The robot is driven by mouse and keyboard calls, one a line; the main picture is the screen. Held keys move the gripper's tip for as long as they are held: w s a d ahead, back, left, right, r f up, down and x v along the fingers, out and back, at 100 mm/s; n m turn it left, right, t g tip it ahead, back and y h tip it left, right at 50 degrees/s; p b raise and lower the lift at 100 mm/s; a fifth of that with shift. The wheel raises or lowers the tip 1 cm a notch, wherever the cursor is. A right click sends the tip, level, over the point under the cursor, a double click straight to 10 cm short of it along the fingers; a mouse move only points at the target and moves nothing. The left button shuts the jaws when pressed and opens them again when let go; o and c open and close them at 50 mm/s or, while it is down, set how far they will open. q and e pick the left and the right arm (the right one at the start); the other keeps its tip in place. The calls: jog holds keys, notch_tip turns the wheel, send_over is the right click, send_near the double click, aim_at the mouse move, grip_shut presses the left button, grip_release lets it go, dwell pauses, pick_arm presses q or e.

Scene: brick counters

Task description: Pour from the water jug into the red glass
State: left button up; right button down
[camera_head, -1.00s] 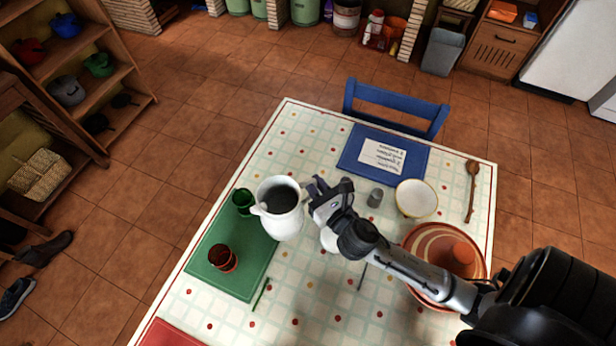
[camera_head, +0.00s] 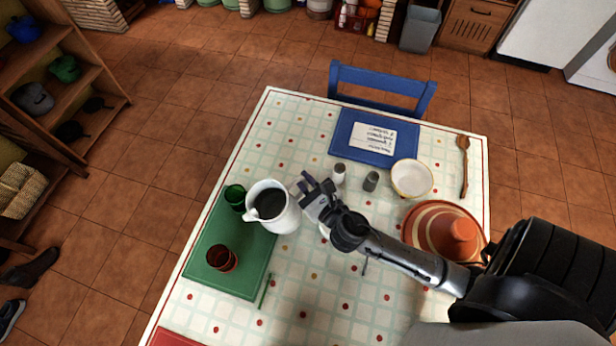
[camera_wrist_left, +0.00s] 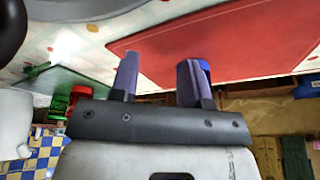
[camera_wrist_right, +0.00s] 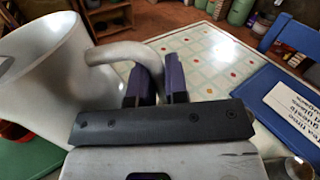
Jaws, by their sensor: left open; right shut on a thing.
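The white water jug (camera_head: 284,222) is over the right edge of the green mat in the head view, its dark opening facing up and its spout towards the left. It looks about upright; I cannot tell its height above the table. My right gripper (camera_wrist_right: 153,88) is shut on the jug's handle (camera_wrist_right: 122,52); it also shows in the head view (camera_head: 312,190). The red glass (camera_head: 222,258) stands on the mat, front left of the jug. My left gripper (camera_wrist_left: 158,75) is open and empty, outside the head view. The red glass also shows in the left wrist view (camera_wrist_left: 80,97).
A green glass (camera_head: 235,195) stands close to the jug's left. The green mat (camera_head: 232,288) has bare room around the red glass. Two shakers (camera_head: 370,181), a bowl (camera_head: 411,178) and a striped dish (camera_head: 425,222) stand right. A blue chair (camera_head: 382,80) is behind.

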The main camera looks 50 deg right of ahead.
aim_at(269, 199)
jog(key=a+r+n+p, duration=0.2)
jog(key=r+n, duration=0.1)
jog(key=shift+w+a+r, duration=0.1)
jog(key=shift+w+r, duration=0.05)
jog(key=shift+w, duration=0.05)
jog(key=shift+a, duration=0.3)
jog(key=shift+w+a+r+n, duration=0.15)
jog(key=shift+a+n, duration=0.3)
jog(key=shift+a, duration=0.3)
jog(key=shift+w+a+r+n, duration=0.1)
jog(key=shift+a+n, duration=0.3)
jog(key=shift+a, duration=0.4)
jog(key=shift+w+a+r+n, duration=0.15)
jog(key=shift+a+n, duration=0.3)
jog(key=shift+a, duration=0.3)
jog(key=shift+a+p, duration=0.2)
jog(key=shift+p, duration=0.25)
jog(key=shift+w+a+n+p, duration=0.15)
jog(key=shift+a+p, duration=0.1)
jog(key=shift+a, duration=0.25)
jog(key=shift+w+a+n+p, duration=0.1)
jog(key=shift+a+n+p, duration=0.1)
jog(key=shift+a, duration=0.25)
jog(key=shift+r, duration=0.1)
